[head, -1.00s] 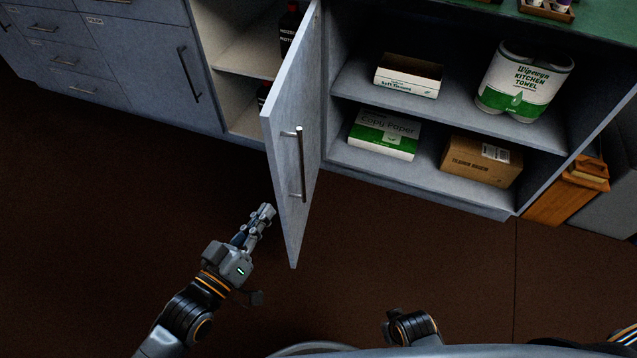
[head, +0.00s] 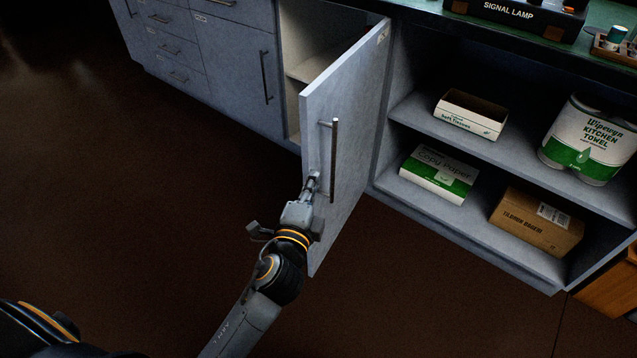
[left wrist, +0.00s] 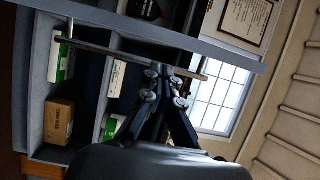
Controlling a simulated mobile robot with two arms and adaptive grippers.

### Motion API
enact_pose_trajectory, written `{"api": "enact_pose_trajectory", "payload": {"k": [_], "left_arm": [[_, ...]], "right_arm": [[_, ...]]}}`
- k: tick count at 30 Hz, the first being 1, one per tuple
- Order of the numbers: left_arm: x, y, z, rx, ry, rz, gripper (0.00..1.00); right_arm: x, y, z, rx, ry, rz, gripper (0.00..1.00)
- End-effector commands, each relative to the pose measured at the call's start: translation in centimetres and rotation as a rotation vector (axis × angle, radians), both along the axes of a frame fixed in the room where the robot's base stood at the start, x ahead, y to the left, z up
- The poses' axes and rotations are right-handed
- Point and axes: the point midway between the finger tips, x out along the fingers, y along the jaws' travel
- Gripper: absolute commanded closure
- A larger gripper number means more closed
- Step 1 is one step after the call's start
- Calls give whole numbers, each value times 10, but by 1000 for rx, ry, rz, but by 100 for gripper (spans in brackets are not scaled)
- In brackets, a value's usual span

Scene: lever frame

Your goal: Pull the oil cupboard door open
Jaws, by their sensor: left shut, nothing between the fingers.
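The oil cupboard door (head: 352,110) is grey and stands swung out, showing its face with a bar handle (head: 334,160). My left gripper (head: 313,180) is shut and empty, its tips at the free edge of the door, just left of the handle's lower part. In the left wrist view the handle (left wrist: 95,48) runs across just beyond the shut fingers (left wrist: 166,72). I cannot tell whether they touch it or the door. A dark bottle (left wrist: 147,8) shows partly at the top of that view. My right gripper is not in view.
Open shelves right of the door hold a tissue box (head: 470,113), copy paper (head: 438,173), a brown carton (head: 536,222) and kitchen towel (head: 590,140). Closed drawers (head: 170,45) stand at the left. The brown floor (head: 150,220) left of my arm is clear.

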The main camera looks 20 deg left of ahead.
Motion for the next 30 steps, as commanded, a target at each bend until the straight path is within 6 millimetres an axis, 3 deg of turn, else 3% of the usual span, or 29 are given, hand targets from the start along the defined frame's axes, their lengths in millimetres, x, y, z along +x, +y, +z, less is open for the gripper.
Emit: {"api": "enact_pose_trajectory", "payload": {"k": [6, 12, 26, 30], "left_arm": [[41, 2, 0, 0, -3, -3, 100], [66, 4, -1, -2, -1, -3, 100], [75, 5, 0, -3, 0, -3, 100], [77, 16, 1, 1, 1, -2, 100]], "right_arm": [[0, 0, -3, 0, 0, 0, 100], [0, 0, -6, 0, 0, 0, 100], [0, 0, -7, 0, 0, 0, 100], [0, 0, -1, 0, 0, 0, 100]]}}
